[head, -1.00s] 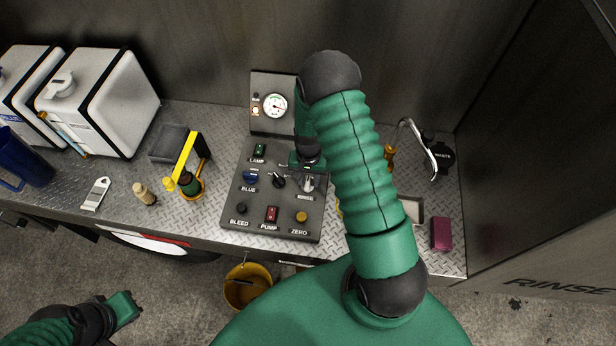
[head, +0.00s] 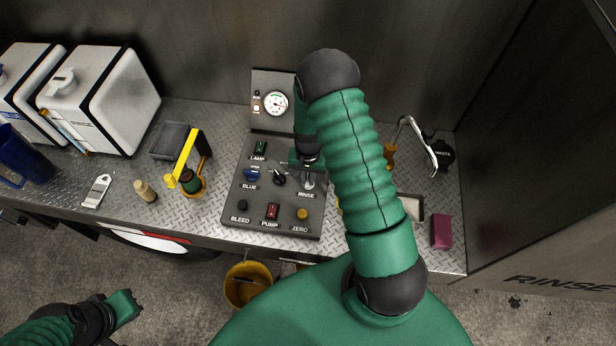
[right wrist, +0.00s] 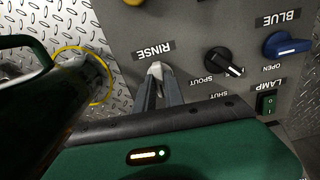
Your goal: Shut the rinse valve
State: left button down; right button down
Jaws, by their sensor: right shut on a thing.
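The rinse valve has a pale handle (right wrist: 155,70) beside the RINSE label on the grey control panel (right wrist: 215,25). My right gripper (right wrist: 164,82) is shut on this handle in the right wrist view, its two grey fingers hiding most of it. In the head view the rinse valve (head: 308,183) is a small silver shape above its label, with my right gripper (head: 309,168) at it, partly behind my arm. The handle's exact angle is hard to tell. My left gripper (head: 124,308) is low at the left, away from the bench; its jaw opening is unclear.
A black spout knob (head: 279,179) and blue knob (head: 251,174) sit left of the rinse valve. The red pump switch (head: 272,211) and yellow zero button (head: 302,214) are below. A gauge (head: 276,103) stands behind. A curved metal tap (head: 421,140) is at right.

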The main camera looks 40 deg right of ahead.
aim_at(308, 179)
jog(key=m+b, duration=0.1)
jog(key=m, duration=0.3)
jog(key=shift+w, duration=0.15)
jog(key=m, duration=0.4)
jog(key=shift+m, duration=0.4)
jog(key=m, duration=0.4)
jog(key=shift+d+r+m+p, duration=0.1)
jog(key=shift+m+p, duration=0.2)
jog(key=shift+p, duration=0.1)
jog(key=shift+m+p, duration=0.45)
jog(key=shift+m, duration=1.45)
jog(key=c, duration=1.4)
grip_release()
jog(key=shift+c, duration=0.2)
notch_tip(308, 179, up, 16)
jog(key=b, duration=0.1)
jog(key=shift+r+b, duration=0.25)
jog(key=shift+b, duration=0.1)
